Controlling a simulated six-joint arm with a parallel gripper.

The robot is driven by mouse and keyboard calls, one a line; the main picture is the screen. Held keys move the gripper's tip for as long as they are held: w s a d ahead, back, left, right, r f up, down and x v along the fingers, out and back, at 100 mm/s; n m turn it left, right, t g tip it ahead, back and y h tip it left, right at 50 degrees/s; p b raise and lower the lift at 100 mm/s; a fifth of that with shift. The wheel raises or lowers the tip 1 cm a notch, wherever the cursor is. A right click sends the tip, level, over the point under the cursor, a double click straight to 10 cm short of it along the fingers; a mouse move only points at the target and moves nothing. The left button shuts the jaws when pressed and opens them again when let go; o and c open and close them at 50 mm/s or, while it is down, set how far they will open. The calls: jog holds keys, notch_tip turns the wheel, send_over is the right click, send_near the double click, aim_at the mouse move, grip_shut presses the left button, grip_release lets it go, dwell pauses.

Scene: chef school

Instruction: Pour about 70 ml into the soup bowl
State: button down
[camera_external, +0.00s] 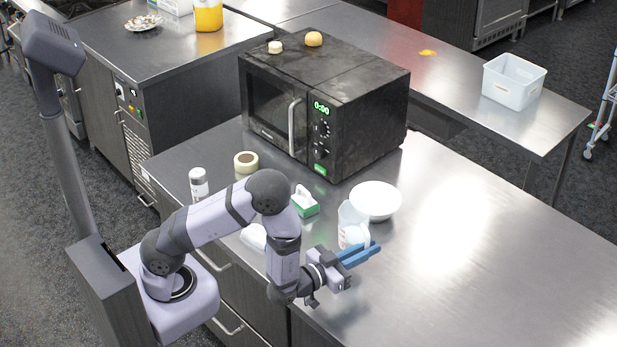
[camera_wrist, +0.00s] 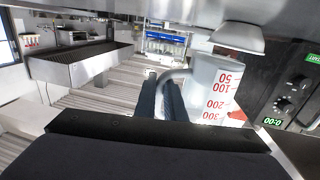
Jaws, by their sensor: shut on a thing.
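A clear measuring jug (camera_external: 351,224) with red markings stands upright just in front of the white soup bowl (camera_external: 376,202). My gripper (camera_external: 358,256) is shut on the jug's handle, with its blue fingers partly in front of the jug. In the wrist view, which is upside down, the jug (camera_wrist: 210,90) is beside the blue fingers (camera_wrist: 160,98), and its handle (camera_wrist: 172,76) runs between them. The jug looks held a little above the counter. The bowl shows beyond it (camera_wrist: 238,38). The liquid level in the jug is not clear.
A black microwave (camera_external: 320,105) stands behind the bowl. The counter to the right is clear.

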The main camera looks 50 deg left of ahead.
jog(key=w+d+b, duration=0.2)
jog(key=w+b, duration=0.2)
jog(key=w, duration=0.6)
jog(key=w+d+m+h+b, duration=0.1)
jog(key=w+b, duration=0.4)
jog(key=w, duration=0.5)
jog(key=shift+w+d+r, duration=0.2)
jog(key=shift+w+d, duration=0.2)
jog(key=shift+d, duration=0.3)
jog(key=shift+a+n, duration=0.15)
jog(key=shift+n, duration=0.15)
jog(key=a+r+n+t+y, duration=0.2)
jog(key=a+n, duration=0.4)
jog(key=n, duration=0.7)
jog(key=shift+s+a+r+t, duration=0.25)
jog(key=shift+s+r+t, duration=0.15)
jog(key=shift+r+t, duration=0.6)
